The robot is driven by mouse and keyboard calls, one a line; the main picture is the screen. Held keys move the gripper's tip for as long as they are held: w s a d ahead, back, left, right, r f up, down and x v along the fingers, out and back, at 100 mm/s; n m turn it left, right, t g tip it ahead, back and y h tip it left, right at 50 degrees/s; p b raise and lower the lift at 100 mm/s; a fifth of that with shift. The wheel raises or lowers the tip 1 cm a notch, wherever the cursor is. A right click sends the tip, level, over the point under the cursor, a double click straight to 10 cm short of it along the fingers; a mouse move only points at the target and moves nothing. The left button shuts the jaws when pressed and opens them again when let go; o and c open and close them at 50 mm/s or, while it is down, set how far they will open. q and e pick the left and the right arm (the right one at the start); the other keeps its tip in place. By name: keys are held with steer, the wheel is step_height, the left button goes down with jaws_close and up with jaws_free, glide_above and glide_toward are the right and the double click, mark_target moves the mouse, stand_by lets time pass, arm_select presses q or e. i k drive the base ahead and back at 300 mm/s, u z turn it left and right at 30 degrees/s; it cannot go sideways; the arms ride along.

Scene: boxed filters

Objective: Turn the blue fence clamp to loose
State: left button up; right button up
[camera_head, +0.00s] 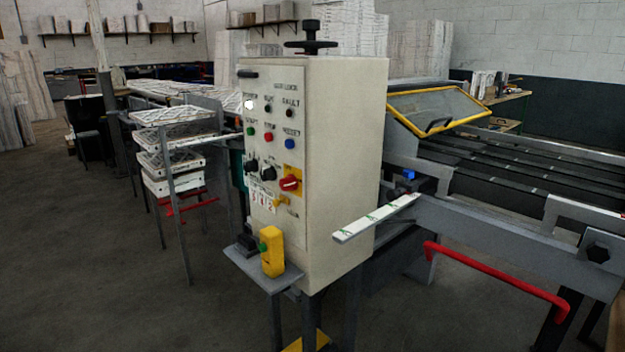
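The blue fence clamp (408,174) is a small blue knob at the machine's near side, just right of the control cabinet. It sits on a dark block above the inner end of a white strip with green marks (377,218). The clamp is small here, and I cannot tell whether it is set to loose or tight. Neither of my grippers shows in the head view.
The control cabinet (345,150) stands left of the clamp, with a yellow device (271,252) on a small shelf. A red bar (490,282) juts out at the front right. A yellow-framed guard (435,108) rises behind the clamp. Open floor lies at the left.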

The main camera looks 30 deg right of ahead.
mark_target(408, 173)
steer(key=u, duration=0.8)
steer(key=i, duration=0.5)
steer(key=z, duration=0.65)
steer(key=i, duration=0.95)
steer(key=z, duration=1.4)
steer(key=i, duration=0.25)
steer(key=z, duration=0.15)
